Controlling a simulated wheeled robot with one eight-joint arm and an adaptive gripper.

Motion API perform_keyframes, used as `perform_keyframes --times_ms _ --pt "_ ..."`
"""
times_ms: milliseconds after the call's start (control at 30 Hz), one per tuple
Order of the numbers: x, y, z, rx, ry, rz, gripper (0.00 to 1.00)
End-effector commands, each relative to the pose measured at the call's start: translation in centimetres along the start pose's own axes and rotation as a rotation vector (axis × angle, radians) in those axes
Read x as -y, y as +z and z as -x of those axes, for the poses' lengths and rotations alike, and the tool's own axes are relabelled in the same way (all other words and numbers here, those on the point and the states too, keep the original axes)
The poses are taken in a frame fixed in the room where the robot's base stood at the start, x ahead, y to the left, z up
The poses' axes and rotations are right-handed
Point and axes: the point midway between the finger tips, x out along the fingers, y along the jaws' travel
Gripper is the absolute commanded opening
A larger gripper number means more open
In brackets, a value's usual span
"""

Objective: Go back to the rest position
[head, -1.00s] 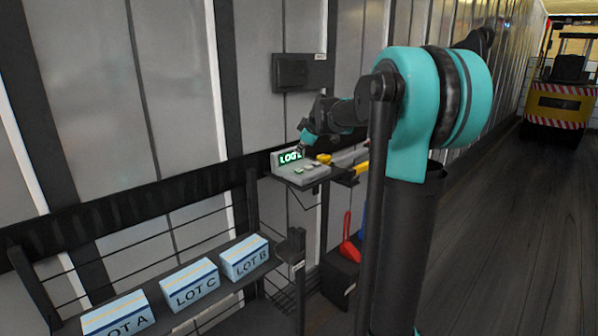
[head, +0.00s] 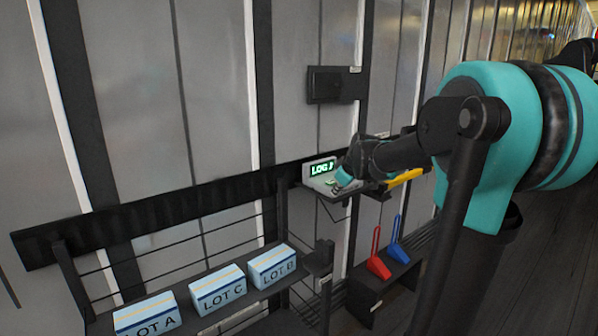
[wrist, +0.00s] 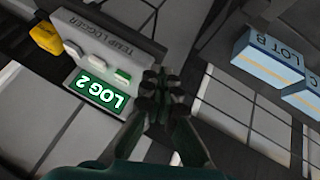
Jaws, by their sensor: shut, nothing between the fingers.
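My gripper (wrist: 162,80) is shut and empty in the wrist view, its fingertips beside the temp logger (wrist: 135,48). I cannot tell whether they touch it. The logger's lit green display (wrist: 101,91) reads LOG 2, with a few small buttons beside it, one of them green (wrist: 122,75). In the head view my gripper (head: 340,187) is small and dark at the logger's front. The logger (head: 320,183) sits on a wall shelf, its display partly covered by my arm.
Boxes LOT A (head: 146,316), LOT C (head: 217,289) and LOT B (head: 271,267) stand on a rack at lower left. A yellow object (head: 405,178) lies right of the logger. Red (head: 377,264) and blue (head: 395,254) tools stand below. A dark panel (head: 325,85) hangs above.

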Motion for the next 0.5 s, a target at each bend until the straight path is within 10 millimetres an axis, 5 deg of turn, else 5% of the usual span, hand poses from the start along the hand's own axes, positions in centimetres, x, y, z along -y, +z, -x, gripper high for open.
perform_keyframes --times_ms 300,500 --pt "14.3 17.4 1.4 0.202 -0.009 -0.454 0.00" --pt "20.7 25.7 2.5 0.300 0.031 -0.673 0.00"
